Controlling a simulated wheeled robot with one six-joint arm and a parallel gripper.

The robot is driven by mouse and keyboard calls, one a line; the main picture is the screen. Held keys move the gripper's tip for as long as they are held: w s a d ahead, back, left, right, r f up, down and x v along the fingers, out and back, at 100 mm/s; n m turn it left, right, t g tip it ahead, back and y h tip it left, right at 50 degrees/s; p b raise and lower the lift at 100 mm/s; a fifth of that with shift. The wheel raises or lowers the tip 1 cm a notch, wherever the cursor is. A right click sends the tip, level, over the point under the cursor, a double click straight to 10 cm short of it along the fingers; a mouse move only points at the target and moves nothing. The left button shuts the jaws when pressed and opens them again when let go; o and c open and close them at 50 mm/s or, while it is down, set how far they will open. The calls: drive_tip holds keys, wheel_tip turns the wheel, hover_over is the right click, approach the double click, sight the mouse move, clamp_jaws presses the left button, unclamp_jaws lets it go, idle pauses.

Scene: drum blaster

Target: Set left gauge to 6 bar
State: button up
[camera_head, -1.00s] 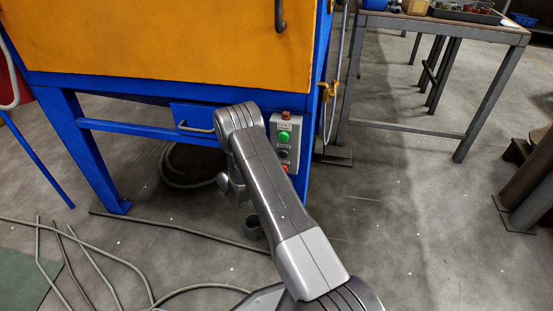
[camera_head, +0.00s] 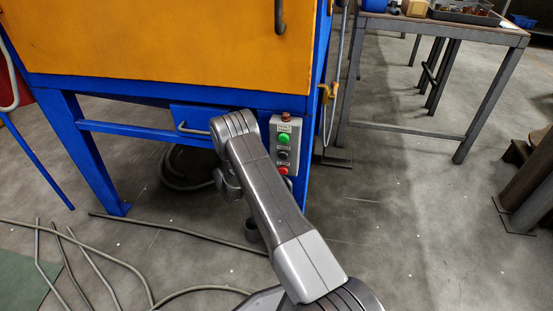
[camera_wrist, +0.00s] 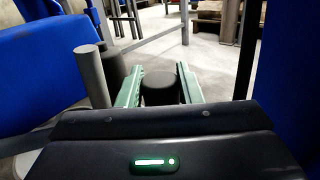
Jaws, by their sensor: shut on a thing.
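In the wrist view, my gripper (camera_wrist: 160,80) has its two green fingers on either side of a dark round knob (camera_wrist: 160,92) and is shut on it. The knob's front faces away, so its marks cannot be read. No gauge face shows in either view, so I cannot see any pressure reading. In the head view, my arm stretches toward the blue and orange blasting cabinet (camera_head: 160,40), and my gripper is hidden behind the arm.
A grey control box (camera_head: 284,146) with green, black and red buttons is just right of my arm. A grey post (camera_wrist: 91,76) stands left of the fingers in the wrist view. Hoses (camera_head: 110,255) lie on the floor. A workbench (camera_head: 440,28) stands at the back right.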

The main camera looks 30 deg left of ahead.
drive_tip(key=m+g+h, duration=0.5)
drive_tip(key=g, duration=0.1)
drive_tip(key=shift+m+g+h, duration=0.3)
drive_tip(key=shift+g, duration=0.1)
idle(0.3)
drive_tip(key=o, duration=0.9)
drive_tip(key=shift+o, duration=0.2)
